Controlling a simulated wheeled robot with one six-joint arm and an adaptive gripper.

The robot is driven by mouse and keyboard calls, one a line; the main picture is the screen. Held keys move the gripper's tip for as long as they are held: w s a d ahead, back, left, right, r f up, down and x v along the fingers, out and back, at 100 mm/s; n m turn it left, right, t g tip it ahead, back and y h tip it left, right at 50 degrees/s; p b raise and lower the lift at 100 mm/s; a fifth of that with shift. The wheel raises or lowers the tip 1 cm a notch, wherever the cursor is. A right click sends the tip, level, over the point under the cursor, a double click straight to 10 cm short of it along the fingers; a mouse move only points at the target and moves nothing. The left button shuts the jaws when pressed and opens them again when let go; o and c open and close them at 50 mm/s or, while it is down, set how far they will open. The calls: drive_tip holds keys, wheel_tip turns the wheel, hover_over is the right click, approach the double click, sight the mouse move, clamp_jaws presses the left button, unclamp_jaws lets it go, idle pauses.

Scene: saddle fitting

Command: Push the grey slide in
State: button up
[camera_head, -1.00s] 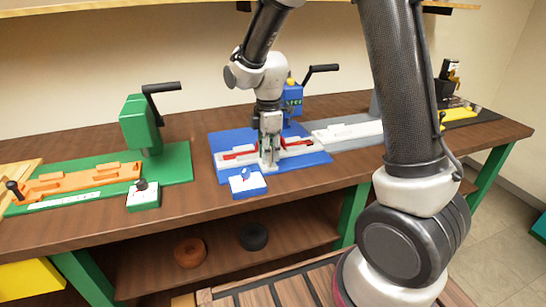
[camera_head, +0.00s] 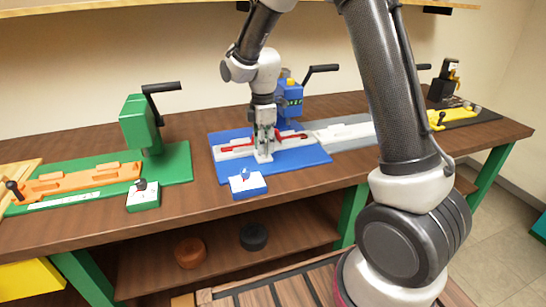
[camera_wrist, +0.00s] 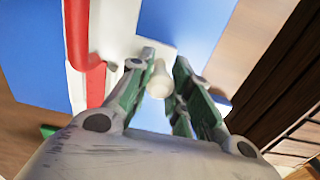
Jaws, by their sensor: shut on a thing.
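The pale grey slide (camera_head: 236,152) lies on the blue base plate (camera_head: 310,160), under the blue press (camera_head: 291,98). A red strip (camera_head: 238,144) runs along it; red also shows right of the gripper. My gripper (camera_head: 264,155) points down at the slide's front side. In the wrist view my gripper (camera_wrist: 165,85) is shut on a pale round knob (camera_wrist: 158,78), with one finger on each side. The red strip (camera_wrist: 88,65) lies left of the fingers there. My gripper hides the middle of the slide, so I cannot tell how far in it sits.
A small blue box (camera_head: 248,187) stands in front of the plate. A green station (camera_head: 180,160) with an orange slide is at left. A grey plate (camera_head: 355,142) adjoins at right, and a black and yellow station (camera_head: 465,113) stands beyond my arm.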

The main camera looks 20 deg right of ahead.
drive_tip(key=shift+w, duration=2.55)
drive_tip(key=shift+o, duration=1)
drive_tip(key=shift+w, duration=0.2)
drive_tip(key=o, duration=0.6)
drive_tip(key=shift+w, duration=0.1)
wheel_tip(320, 180, up, 6)
